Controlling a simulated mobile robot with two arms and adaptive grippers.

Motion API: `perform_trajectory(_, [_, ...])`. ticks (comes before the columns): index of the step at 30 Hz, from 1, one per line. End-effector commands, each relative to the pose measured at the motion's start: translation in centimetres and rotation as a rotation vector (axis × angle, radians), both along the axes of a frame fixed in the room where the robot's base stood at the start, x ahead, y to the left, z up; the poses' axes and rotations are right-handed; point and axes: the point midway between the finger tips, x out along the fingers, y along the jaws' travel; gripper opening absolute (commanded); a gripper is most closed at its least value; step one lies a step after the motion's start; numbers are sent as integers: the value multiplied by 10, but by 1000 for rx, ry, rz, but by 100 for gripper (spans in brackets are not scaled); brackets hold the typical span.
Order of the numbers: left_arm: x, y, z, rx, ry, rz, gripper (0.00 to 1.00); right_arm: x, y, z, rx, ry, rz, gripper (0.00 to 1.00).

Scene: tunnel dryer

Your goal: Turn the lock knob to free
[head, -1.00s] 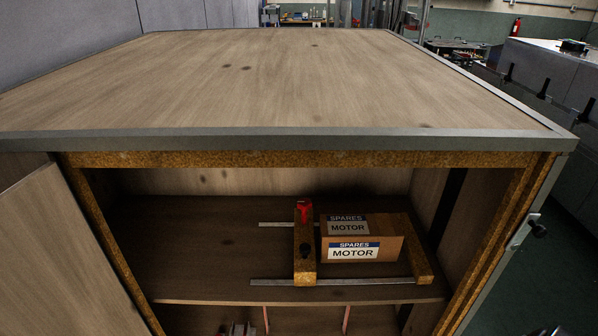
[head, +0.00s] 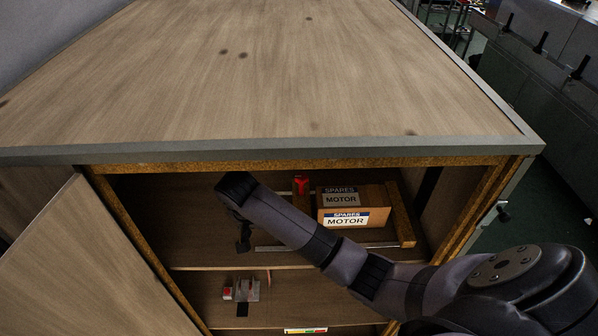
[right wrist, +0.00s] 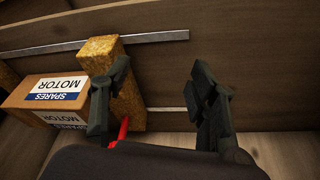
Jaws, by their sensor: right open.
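In the head view a red part (head: 301,186) sits at the top of a brown upright block (head: 302,202) on the upper shelf, beside a carton marked "SPARES MOTOR" (head: 346,219). My arm hides the block's lower part, and no black knob shows there now. My right gripper (head: 243,233) is inside the cupboard, left of the block. In the right wrist view the gripper (right wrist: 160,66) is open with nothing between its fingers. One finger overlaps the block (right wrist: 126,95), and the red part (right wrist: 122,129) shows just below it. The left gripper is not in view.
The cupboard's top edge (head: 270,148) and right post (head: 478,210) frame the opening. Its door (head: 85,260) stands open at left. Metal rails (right wrist: 150,43) run along the upper shelf. Small items (head: 243,288) stand on the lower shelf.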

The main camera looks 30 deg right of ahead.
Motion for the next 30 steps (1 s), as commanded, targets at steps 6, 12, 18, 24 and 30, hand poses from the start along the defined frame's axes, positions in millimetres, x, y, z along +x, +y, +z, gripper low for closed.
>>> perform_trajectory(6, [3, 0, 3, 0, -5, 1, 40, 44, -23, 48, -69, -51, -263, 54])
perform_trajectory(12, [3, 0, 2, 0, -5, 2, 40, 60, -38, 72, -105, -80, -410, 54])
perform_trajectory(18, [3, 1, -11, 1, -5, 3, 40, 66, -60, 70, -107, -83, -426, 54])
perform_trajectory(24, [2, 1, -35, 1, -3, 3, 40, 76, -101, 67, -107, -86, -426, 54])
perform_trajectory(30, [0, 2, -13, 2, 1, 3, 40, 85, -145, 80, -109, -81, -423, 54])
